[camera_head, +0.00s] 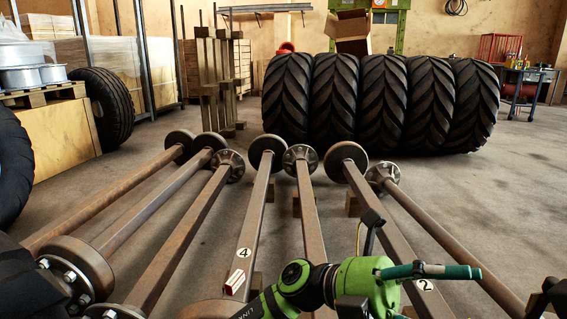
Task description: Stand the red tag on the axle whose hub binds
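Several rusty axles with round hubs lie side by side, running away from me. A small red and white piece, which looks like the red tag (235,281), is on the axle marked 4 (256,212); I cannot tell if it stands or lies. Another axle (394,230) bears the number 2. No view shows which hub binds. My green and black arm crosses the bottom middle, over the near ends of some axles. A dark part above it may be my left gripper (371,228). A dark shape at the right edge may be my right gripper (546,297). Their fingers are unclear.
A row of big tractor tyres (383,102) stands behind the axles. A workbench (525,80) is at the back right. Floor (480,200) is clear right of the axles.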

